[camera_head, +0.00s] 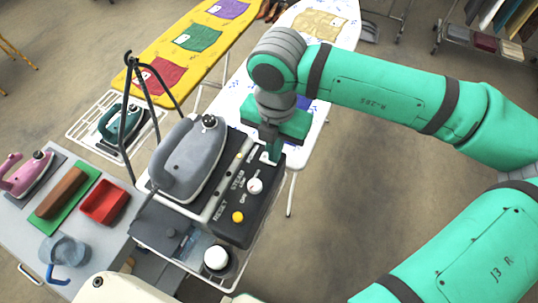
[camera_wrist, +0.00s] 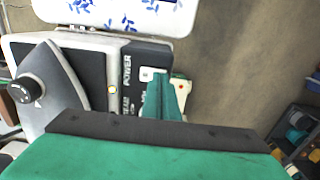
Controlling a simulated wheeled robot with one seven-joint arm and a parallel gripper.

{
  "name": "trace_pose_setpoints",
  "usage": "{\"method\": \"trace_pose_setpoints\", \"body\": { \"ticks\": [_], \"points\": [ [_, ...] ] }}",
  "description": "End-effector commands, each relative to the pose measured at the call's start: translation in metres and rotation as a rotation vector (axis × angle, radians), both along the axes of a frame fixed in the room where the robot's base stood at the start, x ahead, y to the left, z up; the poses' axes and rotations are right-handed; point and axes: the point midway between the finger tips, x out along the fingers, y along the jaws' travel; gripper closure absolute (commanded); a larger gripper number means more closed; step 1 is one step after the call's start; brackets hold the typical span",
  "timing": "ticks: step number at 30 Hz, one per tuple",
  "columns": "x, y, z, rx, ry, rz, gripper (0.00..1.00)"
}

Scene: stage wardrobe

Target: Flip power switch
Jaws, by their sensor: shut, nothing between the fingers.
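The dark control panel (camera_head: 225,228) of the steam iron station has a white knob (camera_head: 255,186), a yellow button (camera_head: 238,217) and white lettering. In the wrist view, the POWER label (camera_wrist: 127,70) is on the panel's far end. A small white plate (camera_wrist: 147,75) shows beside my fingertips there. The switch itself is mostly hidden behind my fingers, so its position cannot be told. My gripper (camera_head: 270,157) is shut and empty, pointing down at the panel's far end. It also shows in the wrist view (camera_wrist: 161,85). Contact with the switch cannot be told.
A grey iron (camera_head: 188,158) rests on the station, left of the panel. A black stand (camera_head: 128,100) rises behind it. A red tray (camera_head: 104,203), brown brush (camera_head: 62,193) and pink iron (camera_head: 27,174) lie left. Ironing boards (camera_head: 156,50) stand behind. Open floor lies right.

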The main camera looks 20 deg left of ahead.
Motion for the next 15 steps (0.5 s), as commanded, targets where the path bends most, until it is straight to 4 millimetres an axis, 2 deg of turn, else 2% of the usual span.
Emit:
{"method": "trace_pose_setpoints", "body": {
  "ticks": [10,15],
  "points": [
    [-0.0002,0.0000,-0.0042,0.000,0.001,0.000,1.00],
    [0.0003,-0.0001,0.0010,0.000,-0.001,0.000,1.00]
  ]
}}
